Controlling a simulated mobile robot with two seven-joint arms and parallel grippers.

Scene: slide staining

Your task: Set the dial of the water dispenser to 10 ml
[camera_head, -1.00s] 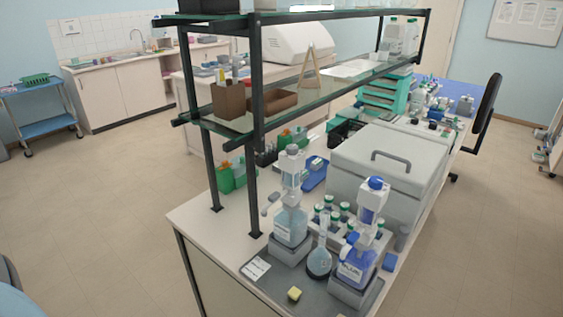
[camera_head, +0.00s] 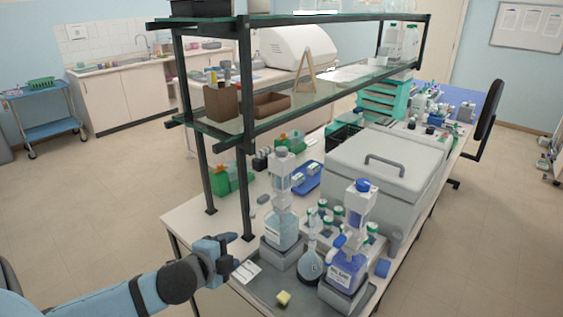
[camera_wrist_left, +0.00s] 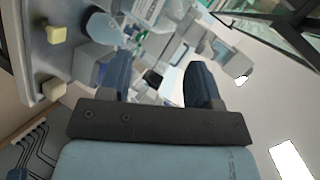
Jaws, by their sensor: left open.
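A dispenser bottle with pale, clear liquid (camera_head: 282,229), likely the water dispenser, stands upright on a grey block on the bench's near end. Its white dispensing head (camera_head: 283,172) is on top; I cannot read the dial setting. A second dispenser with blue liquid (camera_head: 347,267) and a blue cap stands to its right. My left gripper (camera_head: 228,248) is left of the pale dispenser, low beside the bench edge and apart from it. In the left wrist view its two dark fingers (camera_wrist_left: 158,80) are spread with nothing between them. My right gripper is out of view.
A yellow block (camera_head: 283,298) and a white label card (camera_head: 247,271) lie in front on the grey tray. A shelf post (camera_head: 246,150) rises behind left. A large grey box (camera_head: 385,175) stands behind.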

